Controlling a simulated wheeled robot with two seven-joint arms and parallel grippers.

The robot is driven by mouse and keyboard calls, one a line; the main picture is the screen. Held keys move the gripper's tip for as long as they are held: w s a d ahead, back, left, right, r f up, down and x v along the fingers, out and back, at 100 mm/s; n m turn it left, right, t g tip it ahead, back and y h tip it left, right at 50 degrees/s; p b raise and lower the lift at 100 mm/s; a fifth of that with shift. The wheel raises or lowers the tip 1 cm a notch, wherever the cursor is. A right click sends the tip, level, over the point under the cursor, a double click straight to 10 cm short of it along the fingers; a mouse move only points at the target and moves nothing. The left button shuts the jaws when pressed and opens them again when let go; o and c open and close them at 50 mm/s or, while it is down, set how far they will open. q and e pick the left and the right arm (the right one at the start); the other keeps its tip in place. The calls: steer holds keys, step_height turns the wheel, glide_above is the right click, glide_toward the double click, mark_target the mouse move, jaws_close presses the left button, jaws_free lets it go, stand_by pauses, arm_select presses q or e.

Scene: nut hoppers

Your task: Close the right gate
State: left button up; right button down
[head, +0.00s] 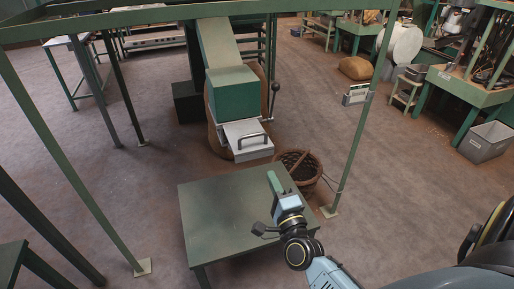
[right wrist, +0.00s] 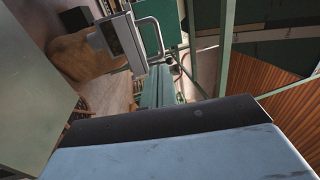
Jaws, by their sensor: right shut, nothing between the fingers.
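A green hopper box (head: 235,95) stands beyond the table, with a sloping chute behind it. A light grey gate plate (head: 243,128) with a bar handle (head: 250,140) sticks out from its front. It is the only gate I see. In the right wrist view the gate's grey end (right wrist: 118,42) and its handle (right wrist: 152,38) show at top centre. My right gripper (head: 274,182) is shut and empty, its green fingers above the table, apart from the handle and nearer to me. The fingers also show in the right wrist view (right wrist: 160,88). My left gripper is not in view.
A green table (head: 225,220) lies below my right gripper. A wicker basket (head: 303,168) stands just behind its right corner. A lever with a black knob (head: 275,88) rises at the hopper's right side. Green frame posts (head: 355,150) stand around; open floor lies on both sides.

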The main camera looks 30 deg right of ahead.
steer(key=x, duration=1.3)
steer(key=shift+w+a+f, duration=0.1)
steer(key=shift+f, duration=0.05)
